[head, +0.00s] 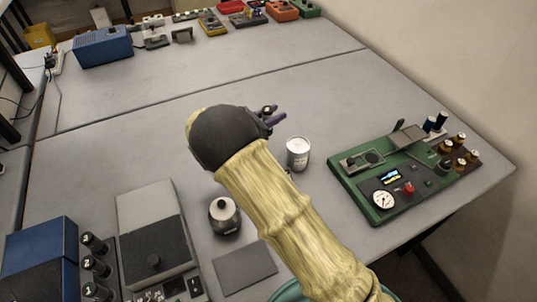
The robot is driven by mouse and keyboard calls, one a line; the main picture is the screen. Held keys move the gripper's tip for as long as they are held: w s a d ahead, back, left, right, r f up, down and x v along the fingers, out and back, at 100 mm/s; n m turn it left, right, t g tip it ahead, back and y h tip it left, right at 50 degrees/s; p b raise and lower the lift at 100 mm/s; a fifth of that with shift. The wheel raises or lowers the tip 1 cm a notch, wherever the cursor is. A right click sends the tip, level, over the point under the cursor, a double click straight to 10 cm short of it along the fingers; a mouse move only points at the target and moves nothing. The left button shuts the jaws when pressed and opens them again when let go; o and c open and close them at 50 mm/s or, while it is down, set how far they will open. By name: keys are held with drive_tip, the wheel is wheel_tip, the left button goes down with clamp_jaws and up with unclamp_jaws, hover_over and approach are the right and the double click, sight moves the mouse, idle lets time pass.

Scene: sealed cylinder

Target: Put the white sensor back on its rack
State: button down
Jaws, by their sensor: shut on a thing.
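My gripper (272,116) is over the middle of the table, at the end of my yellow-sleeved arm. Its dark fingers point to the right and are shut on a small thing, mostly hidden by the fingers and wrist. I cannot tell whether that thing is the white sensor. A white cylinder (298,154) stands upright just below and right of the fingers in the picture, apart from them. No rack can be made out for certain.
A green instrument board (352,198) with a gauge sits at right. A dark round jar (224,217) and a flat grey plate (244,269) lie near the front. A grey device (152,218) and blue box (40,250) stand front left. The table's middle back is clear.

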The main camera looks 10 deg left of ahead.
sight(272, 130)
drive_tip(key=shift+s+r, duration=0.2)
drive_tip(key=shift+f+p, duration=0.6)
drive_tip(key=shift+f, duration=2.6)
drive_tip(key=shift+w+f+p, duration=0.2)
drive_tip(key=shift+f+p, duration=0.2)
drive_tip(key=shift+f, duration=1.5)
drive_tip(key=shift+s+a, duration=0.1)
drive_tip(key=shift+s, duration=0.1)
drive_tip(key=shift+f, duration=0.1)
drive_tip(key=c, duration=1.1)
unclamp_jaws()
